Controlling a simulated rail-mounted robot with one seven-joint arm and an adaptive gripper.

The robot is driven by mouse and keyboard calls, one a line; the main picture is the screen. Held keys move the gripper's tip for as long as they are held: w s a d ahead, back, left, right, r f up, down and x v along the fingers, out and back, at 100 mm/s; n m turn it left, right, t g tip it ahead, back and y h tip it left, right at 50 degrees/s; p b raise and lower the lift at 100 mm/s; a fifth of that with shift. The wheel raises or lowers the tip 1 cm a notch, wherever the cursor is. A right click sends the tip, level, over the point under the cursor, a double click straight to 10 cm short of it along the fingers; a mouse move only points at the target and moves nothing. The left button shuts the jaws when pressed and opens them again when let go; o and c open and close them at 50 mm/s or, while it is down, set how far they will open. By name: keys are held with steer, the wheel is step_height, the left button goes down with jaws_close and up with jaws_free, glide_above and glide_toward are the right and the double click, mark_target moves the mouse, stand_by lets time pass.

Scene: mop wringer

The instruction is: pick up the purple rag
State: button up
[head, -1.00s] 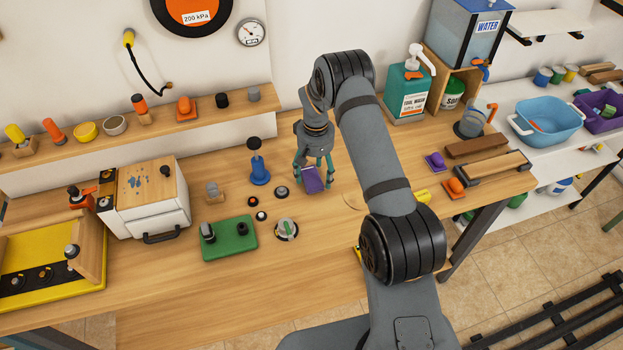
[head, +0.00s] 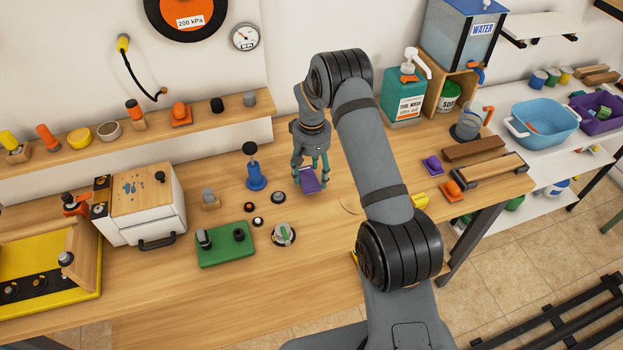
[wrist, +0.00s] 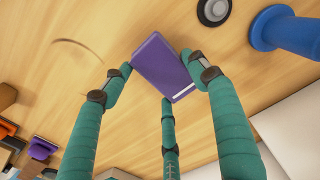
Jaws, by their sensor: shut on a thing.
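The purple rag (head: 309,182) is a flat, stiff-looking rectangle with a pale strip along one edge. It also shows in the wrist view (wrist: 165,68), tilted between my fingers. My gripper (head: 311,172) has teal fingers with dark joints and points down over the table. It is shut on the rag, with fingertips at its sides in the wrist view (wrist: 168,85). Whether the rag is clear of the tabletop is hard to tell.
A blue plunger-like object (head: 255,170) stands left of the rag, with a grey-topped round knob (head: 280,195) close by. A green block (head: 225,244) lies nearer. A small purple object (head: 432,165) sits to the right. Bare wooden table (head: 320,240) lies in front.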

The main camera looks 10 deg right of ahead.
steer(key=shift+s+d+r+b, duration=0.1)
steer(key=shift+d+r+b, duration=0.3)
steer(key=shift+r, duration=0.25)
steer(key=shift+s+d+r+b, duration=0.1)
steer(key=shift+d+r+b, duration=0.15)
steer(key=shift+r+b, duration=0.25)
steer(key=s+d+r+b, duration=0.2)
steer(key=d+r, duration=0.4)
steer(key=d, duration=0.3)
steer(key=shift+s+d+r+b, duration=0.3)
steer(key=shift+s+r+b, duration=0.1)
steer(key=shift+s, duration=0.5)
steer(key=o, duration=0.5)
steer(key=shift+c, duration=0.2)
steer(key=c, duration=0.6)
steer(key=shift+c, duration=0.5)
